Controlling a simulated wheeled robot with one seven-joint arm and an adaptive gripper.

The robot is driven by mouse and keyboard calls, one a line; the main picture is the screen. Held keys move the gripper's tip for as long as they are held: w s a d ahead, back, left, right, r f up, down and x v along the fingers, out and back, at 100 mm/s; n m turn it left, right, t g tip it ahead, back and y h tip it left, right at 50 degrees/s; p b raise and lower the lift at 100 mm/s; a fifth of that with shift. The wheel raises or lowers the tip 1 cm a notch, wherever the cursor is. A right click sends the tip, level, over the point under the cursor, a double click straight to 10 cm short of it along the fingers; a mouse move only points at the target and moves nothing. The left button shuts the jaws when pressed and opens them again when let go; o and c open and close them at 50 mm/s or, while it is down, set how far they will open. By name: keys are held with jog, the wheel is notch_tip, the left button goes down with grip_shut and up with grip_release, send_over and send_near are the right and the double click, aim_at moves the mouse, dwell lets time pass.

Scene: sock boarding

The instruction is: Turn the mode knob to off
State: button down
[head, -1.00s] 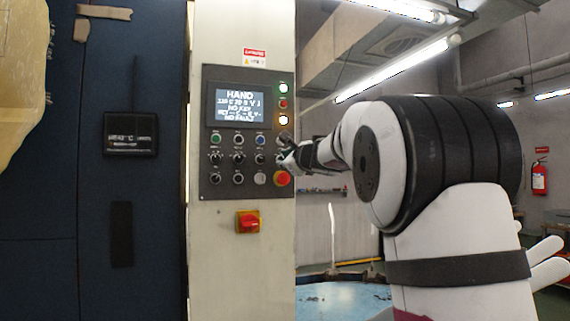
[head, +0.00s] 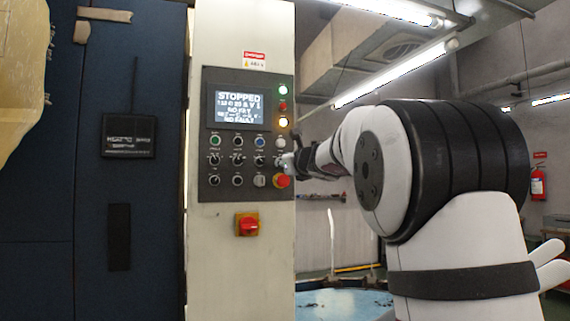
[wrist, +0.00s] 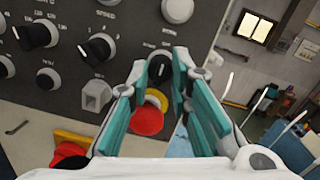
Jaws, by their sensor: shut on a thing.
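The mode knob (wrist: 160,66), a black rotary knob with a pale pointer mark, sits at the right end of its row on the grey control panel (wrist: 120,50). My gripper (wrist: 156,78) has its teal-padded fingers on either side of this knob and is shut on it. In the head view my gripper (head: 288,162) reaches the panel's right edge from the right and mostly hides the knob. The panel's screen (head: 238,108) reads STOPPED and, at the bottom, NO FAULT.
A red emergency button (wrist: 147,119) with a yellow collar lies just below the knob, close to my fingers. Other black knobs (wrist: 98,48) are to its left. A red-and-yellow main switch (head: 247,224) is lower on the cabinet. Right of the cabinet is open room.

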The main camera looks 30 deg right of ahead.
jog(key=c, duration=1.4)
grip_release()
jog(key=shift+c, duration=0.2)
jog(key=shift+s, duration=0.1)
jog(key=r+v, duration=0.1)
jog(key=v, duration=1)
jog(key=shift+s+f, duration=0.45)
jog(key=shift+f, duration=0.05)
